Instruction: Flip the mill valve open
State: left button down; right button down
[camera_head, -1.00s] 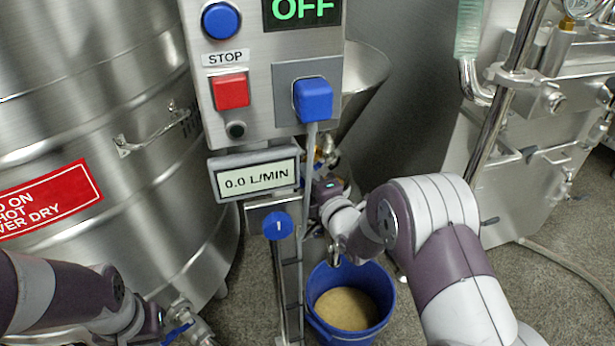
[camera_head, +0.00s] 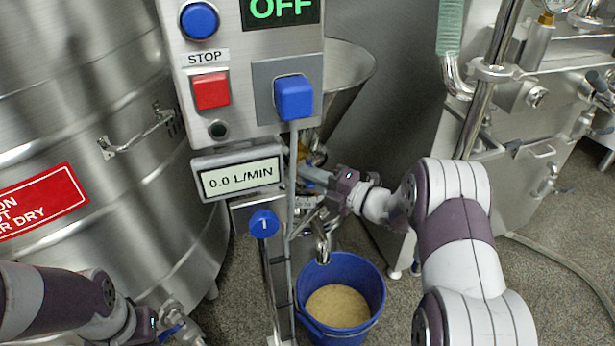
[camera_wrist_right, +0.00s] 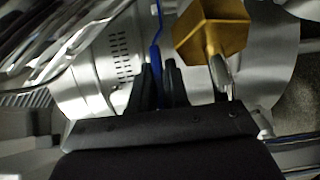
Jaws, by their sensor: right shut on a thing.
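The mill valve's blue lever (camera_wrist_right: 156,55) shows in the right wrist view as a thin blue strip between my two dark fingers. My right gripper (camera_wrist_right: 160,82) is shut on it. A brass hexagonal fitting (camera_wrist_right: 212,28) sits just right of the fingers. In the head view my right gripper (camera_head: 312,180) reaches behind the control panel post, below the steel hopper (camera_head: 345,85); a bit of blue shows at its tips, and the valve is mostly hidden there. My left gripper (camera_head: 165,330) is at the lower left edge; its jaws are unclear.
The control panel (camera_head: 235,70) reads OFF, and the flow display (camera_head: 238,179) reads 0.0 L/MIN. A blue bucket (camera_head: 375,285) with tan contents stands under the spout (camera_head: 322,245). A steel tank (camera_head: 80,90) fills the left. Another steel machine (camera_head: 500,165) stands right.

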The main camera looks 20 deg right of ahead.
jog(key=c, duration=1.2)
grip_release()
jog(key=shift+d, duration=0.1)
